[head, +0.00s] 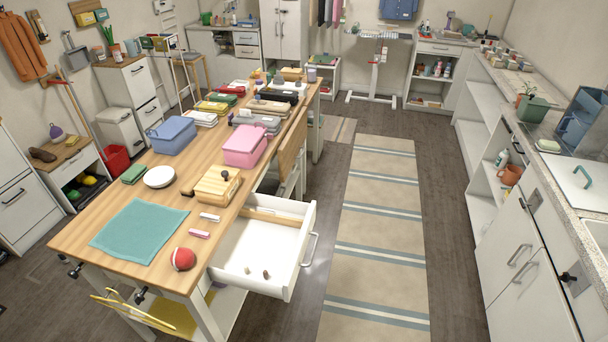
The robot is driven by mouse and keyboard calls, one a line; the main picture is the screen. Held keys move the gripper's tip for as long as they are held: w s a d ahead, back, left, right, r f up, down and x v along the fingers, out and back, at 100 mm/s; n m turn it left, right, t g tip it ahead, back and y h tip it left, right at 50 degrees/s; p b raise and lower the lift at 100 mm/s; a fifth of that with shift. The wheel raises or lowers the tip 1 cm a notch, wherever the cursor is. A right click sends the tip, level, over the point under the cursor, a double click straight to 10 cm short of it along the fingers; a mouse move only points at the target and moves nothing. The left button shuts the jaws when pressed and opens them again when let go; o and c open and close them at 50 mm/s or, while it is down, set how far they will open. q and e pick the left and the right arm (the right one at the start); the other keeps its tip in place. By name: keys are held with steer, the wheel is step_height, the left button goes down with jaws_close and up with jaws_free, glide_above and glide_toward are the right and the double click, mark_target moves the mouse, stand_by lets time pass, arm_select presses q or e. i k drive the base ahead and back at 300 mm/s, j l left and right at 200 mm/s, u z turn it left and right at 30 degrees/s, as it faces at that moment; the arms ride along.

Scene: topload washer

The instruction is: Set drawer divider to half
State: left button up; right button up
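An open white drawer (289,264) sticks out to the right from under the wooden table's edge. It has a metal handle (311,250) on its front. A wooden strip (268,216) runs across the inside near the drawer's far wall; it looks like the divider, but I cannot tell how it is fixed. The drawer's left part is hidden under the tabletop. Neither of my grippers is in view.
The wooden table (140,180) carries a teal mat (140,229), a red ball (183,258), a wooden box (218,184) and a pink container (246,147). A striped rug (375,230) lies on clear floor between the drawer and the right counter (515,252). A wooden chair (291,148) stands beyond the drawer.

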mark_target(252, 214)
steer(key=i+u, duration=0.1)
steer(key=i, duration=0.95)
steer(key=i+l, duration=0.15)
steer(key=i, duration=0.85)
steer(key=j+u, duration=0.05)
